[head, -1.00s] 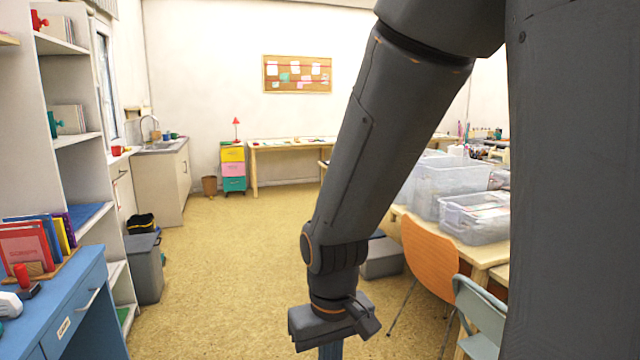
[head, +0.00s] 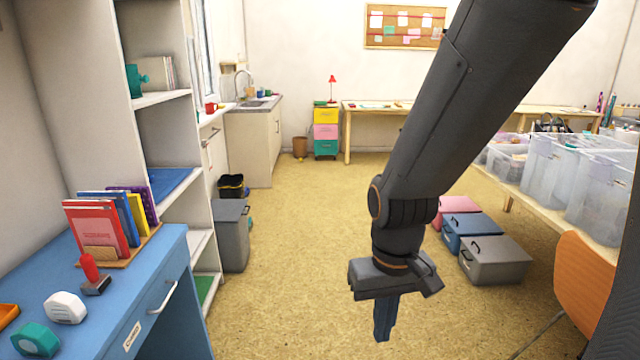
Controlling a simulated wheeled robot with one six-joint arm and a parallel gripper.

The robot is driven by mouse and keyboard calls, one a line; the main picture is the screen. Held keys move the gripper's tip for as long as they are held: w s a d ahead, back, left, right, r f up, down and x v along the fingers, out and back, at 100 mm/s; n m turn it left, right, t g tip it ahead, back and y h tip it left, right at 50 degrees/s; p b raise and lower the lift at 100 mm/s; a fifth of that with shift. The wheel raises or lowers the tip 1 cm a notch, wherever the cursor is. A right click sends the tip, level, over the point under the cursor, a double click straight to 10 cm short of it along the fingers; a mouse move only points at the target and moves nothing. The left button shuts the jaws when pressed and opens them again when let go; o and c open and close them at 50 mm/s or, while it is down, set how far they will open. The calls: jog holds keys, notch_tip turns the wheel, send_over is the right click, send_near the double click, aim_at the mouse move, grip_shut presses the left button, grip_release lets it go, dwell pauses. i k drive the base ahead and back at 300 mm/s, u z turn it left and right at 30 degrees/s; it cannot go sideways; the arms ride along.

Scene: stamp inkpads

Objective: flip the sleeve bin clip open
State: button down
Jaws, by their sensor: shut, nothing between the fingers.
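My gripper (head: 384,318) hangs shut and empty, pointing down above the open floor at the centre right. Several lidded bins stand on the floor. A pink bin (head: 462,206), a blue bin (head: 470,229) and a grey bin (head: 494,262) with dark fittings are in a row to the right of my gripper. Another grey bin (head: 231,238) stands by the shelf at the left. I cannot tell which one is the sleeve bin, and no clip can be made out at this distance. My gripper touches none of them.
A blue desk (head: 160,262) with a stamp (head: 95,280) and tape dispensers fills the lower left. A table with clear boxes (head: 560,175) and an orange chair (head: 590,285) are at the right. The tan floor (head: 310,230) between is clear.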

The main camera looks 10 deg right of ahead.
aim_at(542, 146)
jog(key=z, duration=0.1)
jog(key=i, duration=1.75)
jog(key=z, duration=0.65)
jog(key=i, duration=1.15)
jog(key=z, duration=1.8)
jog(key=i, duration=0.9)
jog(key=z, duration=0.7)
